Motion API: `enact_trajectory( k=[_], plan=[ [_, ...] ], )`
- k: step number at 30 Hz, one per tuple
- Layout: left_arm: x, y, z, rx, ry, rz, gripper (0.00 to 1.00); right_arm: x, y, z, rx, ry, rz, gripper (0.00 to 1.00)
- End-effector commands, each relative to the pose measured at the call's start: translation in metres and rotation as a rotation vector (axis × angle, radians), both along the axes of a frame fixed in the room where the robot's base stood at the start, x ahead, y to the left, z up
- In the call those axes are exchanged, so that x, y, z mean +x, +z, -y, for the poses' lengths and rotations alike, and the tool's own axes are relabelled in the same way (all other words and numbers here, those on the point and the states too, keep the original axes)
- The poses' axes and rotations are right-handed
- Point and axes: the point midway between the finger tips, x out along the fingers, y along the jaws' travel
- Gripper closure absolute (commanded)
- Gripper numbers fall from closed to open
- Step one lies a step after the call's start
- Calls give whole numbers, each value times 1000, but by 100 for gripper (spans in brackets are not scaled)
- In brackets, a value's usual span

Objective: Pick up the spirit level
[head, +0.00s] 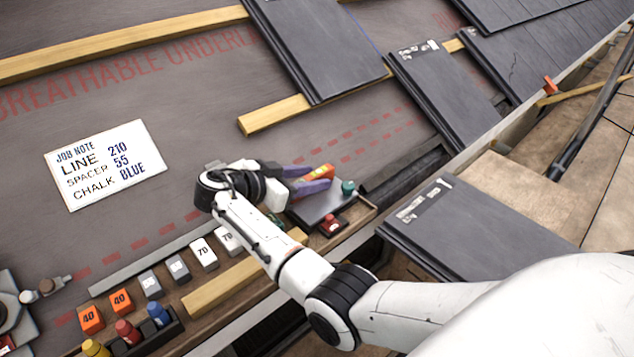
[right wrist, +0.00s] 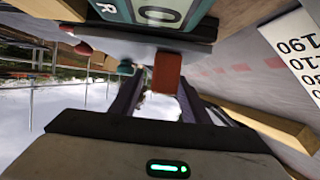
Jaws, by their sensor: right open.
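The spirit level appears to be the small orange bar with a yellow-green patch (head: 318,172) at the dark tray in the head view. Its orange-red end (right wrist: 166,72) shows between the fingers in the right wrist view. My right gripper (head: 311,180) is open, with its purple fingers on either side of the level. I cannot tell whether the fingers touch it. Part of the level is hidden by the fingers. My left gripper is not in view.
The dark tray (head: 312,208) also bears a teal knob (head: 348,187) and a red knob (head: 330,224). Numbered blocks (head: 203,253) and a wooden batten (head: 225,283) lie to the left. Slate tiles (head: 445,95) lie at the upper right. The underlay around the job note (head: 106,164) is clear.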

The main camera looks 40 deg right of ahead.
Motion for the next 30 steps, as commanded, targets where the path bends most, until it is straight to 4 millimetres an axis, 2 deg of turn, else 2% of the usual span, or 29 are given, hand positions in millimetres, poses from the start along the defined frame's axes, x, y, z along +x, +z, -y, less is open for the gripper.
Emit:
enact_trajectory(
  k=[7, 12, 15, 23, 26, 30],
  plan=[
    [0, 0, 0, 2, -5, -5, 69, 1, -1, 2, 0, 2, 0, 58],
    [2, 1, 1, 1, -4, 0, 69, 1, -1, 2, 0, 2, 0, 86],
    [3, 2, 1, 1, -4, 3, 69, 1, -1, 2, 0, 2, 0, 100],
    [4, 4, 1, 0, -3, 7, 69, 1, 2, 2, -1, 2, 2, 100],
    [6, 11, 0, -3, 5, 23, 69, 2, 15, 2, -1, 3, 4, 100],
    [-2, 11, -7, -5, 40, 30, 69, 2, 43, 2, -1, 2, 6, 100]
  ],
)
